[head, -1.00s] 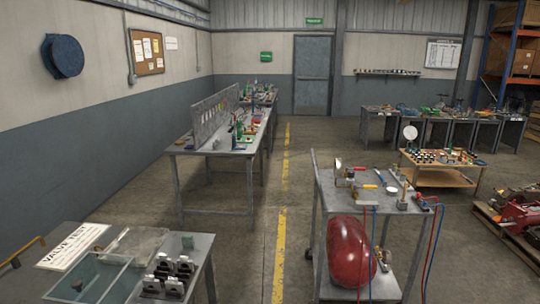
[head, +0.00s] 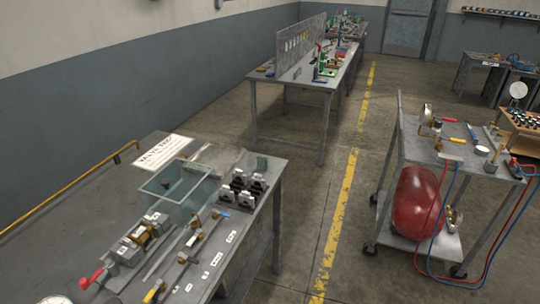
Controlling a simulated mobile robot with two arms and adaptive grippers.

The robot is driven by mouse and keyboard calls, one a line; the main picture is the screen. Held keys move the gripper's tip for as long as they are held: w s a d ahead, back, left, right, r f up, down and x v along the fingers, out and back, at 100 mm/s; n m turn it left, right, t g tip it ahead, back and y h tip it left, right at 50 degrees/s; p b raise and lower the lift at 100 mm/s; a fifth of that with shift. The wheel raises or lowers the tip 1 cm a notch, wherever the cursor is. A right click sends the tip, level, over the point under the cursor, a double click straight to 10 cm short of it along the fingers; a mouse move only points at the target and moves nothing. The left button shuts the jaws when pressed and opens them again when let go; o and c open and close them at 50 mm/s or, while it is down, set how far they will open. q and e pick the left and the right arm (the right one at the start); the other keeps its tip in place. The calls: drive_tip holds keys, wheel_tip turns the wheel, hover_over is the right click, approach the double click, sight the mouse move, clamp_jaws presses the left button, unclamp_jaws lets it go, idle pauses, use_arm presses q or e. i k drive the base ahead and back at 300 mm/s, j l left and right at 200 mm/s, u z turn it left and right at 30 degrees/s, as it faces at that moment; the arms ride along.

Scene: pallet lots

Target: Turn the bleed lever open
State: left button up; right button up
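Several coloured levers are in the head view, and I cannot tell which is the bleed lever. A red lever (head: 91,278) is at the lower left, at the end of a brass and steel valve assembly (head: 137,243) on the near bench. A red lever (head: 448,120) and a yellow lever (head: 457,141) are on fittings on top of the cart (head: 420,150) at the right. A small blue lever (head: 221,213) is also on the near bench. Neither of my grippers is in view.
The near bench (head: 60,220) holds a clear tank (head: 178,186), a "VALVE TEST" sign (head: 163,151) and black clamps. Red and blue hoses hang at the cart's right side. A floor aisle with a yellow line (head: 340,210) runs between.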

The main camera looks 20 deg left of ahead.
sight(198, 231)
drive_tip(key=u, duration=1.2)
drive_tip(key=k+l, duration=0.3)
